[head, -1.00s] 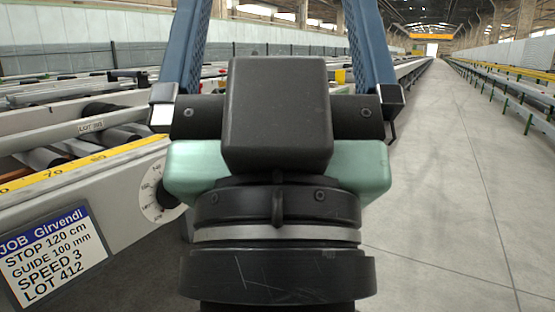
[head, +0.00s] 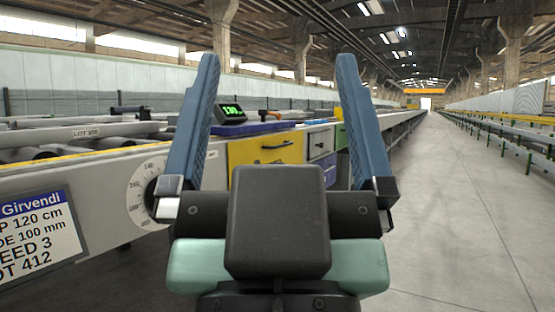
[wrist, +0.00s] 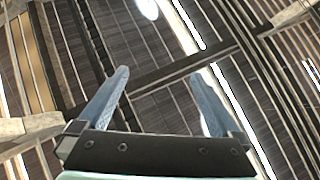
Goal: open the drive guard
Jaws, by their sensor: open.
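A yellow front panel (head: 266,150) with a dark bar handle (head: 275,147) shows in the head view between my gripper's fingers, on the side of the runout table. It looks closed and is probably the drive guard, but I cannot read a label on it. Its lower part is hidden behind my gripper's body. My gripper (head: 278,60) is open and empty, its two blue fingers pointing upward, nearer to me than the panel. In the wrist view my gripper (wrist: 160,74) shows open fingers against the roof, with no panel in sight.
A grey front (head: 320,143) with a dark handle sits right of the yellow panel. A display with green digits (head: 231,112) stands on top. A round dial (head: 147,195) and a job card (head: 40,235) are on the table's left side. The floor (head: 460,220) at right is clear.

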